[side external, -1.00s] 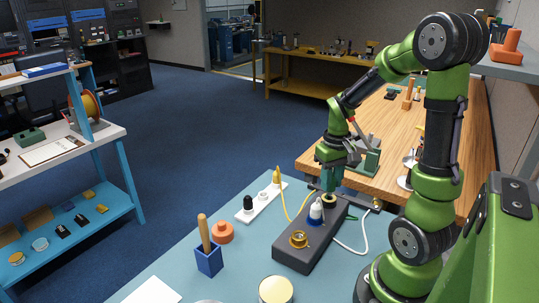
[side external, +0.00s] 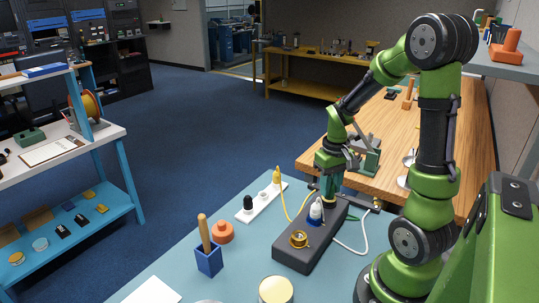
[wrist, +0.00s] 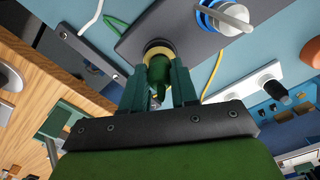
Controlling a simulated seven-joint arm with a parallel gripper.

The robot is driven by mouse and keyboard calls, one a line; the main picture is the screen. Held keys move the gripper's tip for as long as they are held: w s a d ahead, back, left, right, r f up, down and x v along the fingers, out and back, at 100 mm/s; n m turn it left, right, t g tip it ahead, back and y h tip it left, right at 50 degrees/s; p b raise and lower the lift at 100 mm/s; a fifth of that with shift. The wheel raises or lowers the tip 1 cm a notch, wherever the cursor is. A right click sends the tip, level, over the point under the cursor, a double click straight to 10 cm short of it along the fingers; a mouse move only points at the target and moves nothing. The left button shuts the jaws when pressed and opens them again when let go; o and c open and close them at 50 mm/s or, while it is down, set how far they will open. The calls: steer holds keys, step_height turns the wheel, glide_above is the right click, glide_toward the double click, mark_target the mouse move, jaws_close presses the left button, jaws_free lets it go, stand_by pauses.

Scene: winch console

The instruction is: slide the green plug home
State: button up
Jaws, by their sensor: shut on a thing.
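The green plug (wrist: 160,72) is between the two fingers of my gripper (wrist: 159,88) in the wrist view. My gripper is shut on it. The plug's end is at a brass-ringed socket (wrist: 158,48) on the dark grey console block (wrist: 185,38); how deep it sits cannot be told. In the side external view my gripper (side external: 329,188) is over the far end of the block (side external: 292,254) and hides most of the plug and that socket.
A blue holder (side external: 209,261), an orange knob (side external: 223,232) and a round tin (side external: 276,290) stand nearer. Yellow and white cables run beside the block.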

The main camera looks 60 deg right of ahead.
steer(key=shift+f, duration=0.4)
steer(key=o, duration=1.1)
step_height(320, 180, up, 17)
steer(key=shift+f, duration=0.1)
steer(key=a+t, duration=0.2)
steer(key=a, duration=0.5)
steer(key=a+n+t+y, duration=0.1)
steer(key=a+t, duration=0.2)
steer(key=a, duration=0.4)
steer(key=a+n+t+y, duration=0.1)
steer(key=a+t, duration=0.1)
steer(key=a, duration=0.5)
steer(key=shift+s+a, duration=0.15)
steer(key=shift+s, duration=0.1)
